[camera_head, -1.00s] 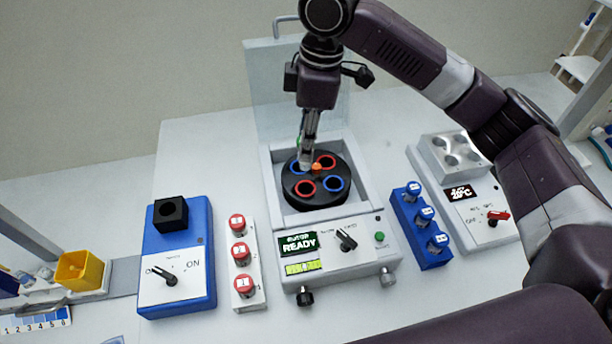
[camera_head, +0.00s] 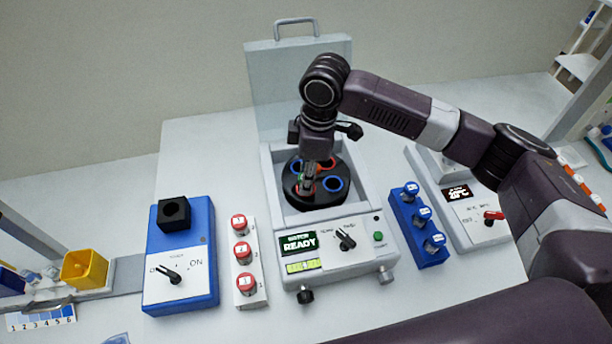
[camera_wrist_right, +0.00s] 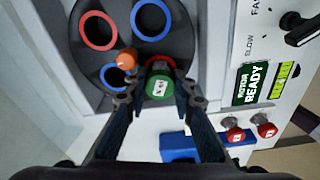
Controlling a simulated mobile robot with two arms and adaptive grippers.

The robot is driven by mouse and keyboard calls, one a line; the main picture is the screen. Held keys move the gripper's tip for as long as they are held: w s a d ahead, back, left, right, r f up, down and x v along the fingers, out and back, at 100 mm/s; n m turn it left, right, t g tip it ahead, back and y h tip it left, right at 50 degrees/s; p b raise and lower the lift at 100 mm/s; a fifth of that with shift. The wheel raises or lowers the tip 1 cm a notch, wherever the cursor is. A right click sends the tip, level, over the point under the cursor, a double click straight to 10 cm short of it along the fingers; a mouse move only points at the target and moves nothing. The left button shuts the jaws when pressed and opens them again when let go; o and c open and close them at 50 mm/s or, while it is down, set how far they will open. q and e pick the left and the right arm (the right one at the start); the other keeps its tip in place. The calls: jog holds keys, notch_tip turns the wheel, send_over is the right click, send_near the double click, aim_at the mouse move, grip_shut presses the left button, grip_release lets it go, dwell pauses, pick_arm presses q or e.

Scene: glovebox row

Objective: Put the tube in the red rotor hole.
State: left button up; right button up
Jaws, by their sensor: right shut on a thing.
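The tube (camera_wrist_right: 159,88) has a green cap with a white label; its body is hidden below the cap. My right gripper (camera_wrist_right: 158,101) is shut on it, one finger on each side. In the head view my right gripper (camera_head: 306,186) is low over the near-left part of the black rotor (camera_head: 318,202). The rotor has red-ringed and blue-ringed holes. One red ring (camera_wrist_right: 156,61) shows partly behind the cap; another red-ringed hole (camera_wrist_right: 98,30) is clear. I cannot tell whether the tube's lower end is inside the hole or above it. My left gripper is out of view.
The centrifuge (camera_head: 340,262) has its lid (camera_head: 296,85) raised behind the rotor, and its display reads READY. Red-capped tubes in a white rack (camera_head: 243,275) stand left, a blue rack (camera_head: 418,232) right. The blue switch box (camera_head: 180,295) is farther left.

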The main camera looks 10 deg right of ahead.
jog(key=shift+f, duration=0.1)
jog(key=o, duration=1)
jog(key=r, duration=0.4)
jog(key=d+r+b, duration=0.1)
jog(key=r, duration=0.3)
jog(key=r+b, duration=0.1)
jog(key=r, duration=0.3)
jog(key=shift+s+d+r, duration=0.1)
jog(key=shift+s+d, duration=0.05)
jog(key=shift+d, duration=0.05)
